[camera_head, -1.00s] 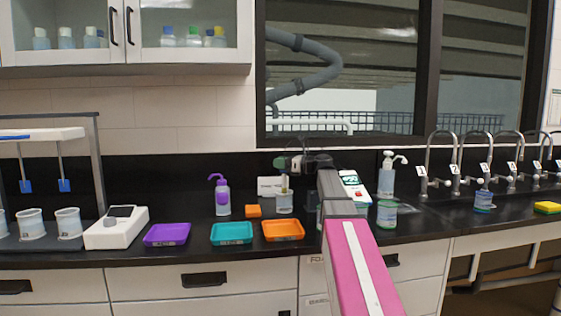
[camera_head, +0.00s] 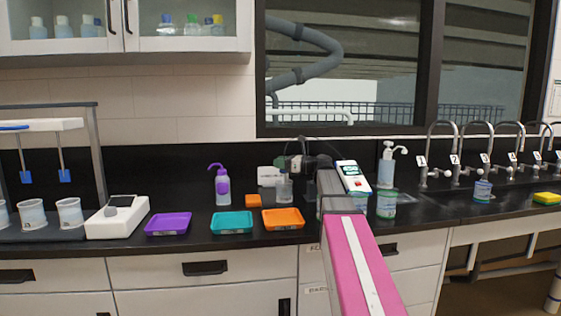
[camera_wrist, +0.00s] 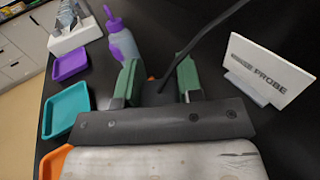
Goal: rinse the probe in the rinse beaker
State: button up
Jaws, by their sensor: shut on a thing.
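My gripper (camera_wrist: 157,84) has green fingertips shut on a dark, slim thing, which I take to be the probe (camera_wrist: 154,95). A black cable (camera_wrist: 185,45) runs up from it to the right. In the head view my gripper (camera_head: 296,164) is small and partly hidden by my own arm. A clear beaker (camera_head: 284,189), likely the rinse beaker, stands just below it, behind the orange tray. I cannot tell whether the probe tip is inside or above the beaker. The beaker is not clear in the wrist view. A white PROBE sign (camera_wrist: 268,68) stands to the right there.
A purple-capped wash bottle (camera_head: 222,187), an orange block (camera_head: 254,200), and purple (camera_head: 168,223), teal (camera_head: 232,222) and orange (camera_head: 283,218) trays are to the left. A white meter (camera_head: 353,177) and green-banded jar (camera_head: 387,204) are close on the right, before the taps.

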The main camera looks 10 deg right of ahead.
jog(key=shift+f, duration=0.25)
jog(key=shift+w, duration=0.4)
dwell(0.3)
jog(key=shift+s+a, duration=0.35)
jog(key=shift+s, duration=0.05)
jog(key=shift+s+d, duration=0.4)
dwell(0.4)
jog(key=shift+w, duration=0.4)
dwell(0.6)
notch_tip(320, 180, up, 10)
jog(key=shift+f, duration=0.25)
dwell(0.9)
dwell(0.4)
